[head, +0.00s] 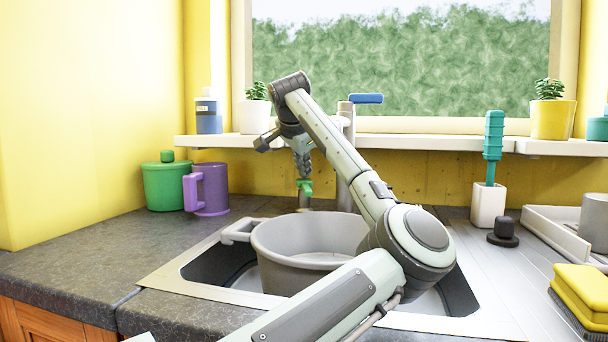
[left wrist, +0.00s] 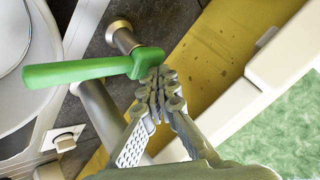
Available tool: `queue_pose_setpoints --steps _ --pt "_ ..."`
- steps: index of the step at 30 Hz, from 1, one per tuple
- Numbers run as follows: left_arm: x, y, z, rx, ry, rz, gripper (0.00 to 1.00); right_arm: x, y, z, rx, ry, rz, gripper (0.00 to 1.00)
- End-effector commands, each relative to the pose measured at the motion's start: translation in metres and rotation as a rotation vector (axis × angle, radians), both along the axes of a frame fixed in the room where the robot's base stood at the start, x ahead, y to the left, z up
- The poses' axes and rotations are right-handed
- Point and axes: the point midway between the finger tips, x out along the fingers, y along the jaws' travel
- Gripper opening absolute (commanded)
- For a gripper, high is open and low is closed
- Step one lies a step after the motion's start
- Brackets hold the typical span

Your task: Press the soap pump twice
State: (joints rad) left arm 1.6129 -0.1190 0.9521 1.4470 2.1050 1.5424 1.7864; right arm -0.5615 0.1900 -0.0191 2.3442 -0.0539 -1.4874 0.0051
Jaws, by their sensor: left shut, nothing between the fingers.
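The soap pump has a green head with a spout (head: 305,186) on a metal stem at the back edge of the sink. In the left wrist view its green spout (left wrist: 85,72) points left, and the metal stem (left wrist: 122,36) shows beyond it. My left gripper (head: 303,165) hangs down right above the green head, shut and empty. In the left wrist view its closed fingertips (left wrist: 155,78) overlap the edge of the head; whether they touch it I cannot tell. The right gripper is not in view.
A grey tap with a blue lever (head: 366,98) stands close right of the pump. A large grey pot (head: 310,240) sits in the sink (head: 195,270). A purple mug (head: 210,190) and green jar (head: 164,186) stand left. The window sill (head: 430,142) runs behind.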

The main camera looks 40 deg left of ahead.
Motion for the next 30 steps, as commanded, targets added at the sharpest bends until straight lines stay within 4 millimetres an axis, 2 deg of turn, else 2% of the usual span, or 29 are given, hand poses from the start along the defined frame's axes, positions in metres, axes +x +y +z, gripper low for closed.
queue_pose_setpoints --steps 13,25,30 --pt "0.000 0.000 0.025 -0.001 0.000 -0.001 0.00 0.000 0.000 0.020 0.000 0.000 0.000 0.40" --pt "0.000 0.000 0.028 -0.001 0.000 -0.001 0.00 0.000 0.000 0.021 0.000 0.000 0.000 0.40" --pt "0.000 0.000 0.038 0.000 -0.001 -0.001 0.00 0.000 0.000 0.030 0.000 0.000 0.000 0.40"
